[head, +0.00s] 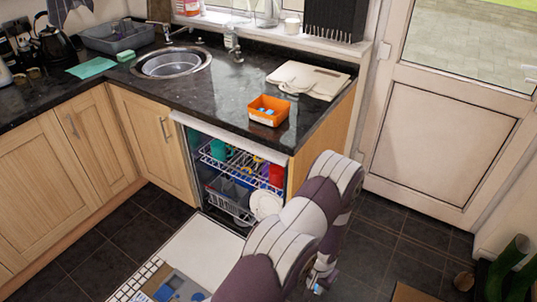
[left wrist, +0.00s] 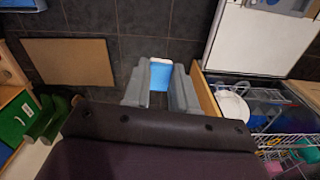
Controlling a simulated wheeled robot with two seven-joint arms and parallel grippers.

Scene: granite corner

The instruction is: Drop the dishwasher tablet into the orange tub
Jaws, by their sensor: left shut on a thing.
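The orange tub (head: 268,118) stands on the dark granite counter above the open dishwasher, with small blue and white tablets inside it. My left gripper (head: 321,275) is low over the floor, to the right of the dishwasher and well below the tub, partly hidden by my arm. In the left wrist view its two grey fingers (left wrist: 160,88) are shut on a blue and white dishwasher tablet (left wrist: 160,74), which sits between the tips. The tub does not show in the left wrist view. My right gripper is in neither view.
The open dishwasher (head: 240,165) has racks of dishes and its door (head: 203,250) folded down. The sink (head: 170,65) is farther left. Green boots (head: 510,265) stand on the floor at right.

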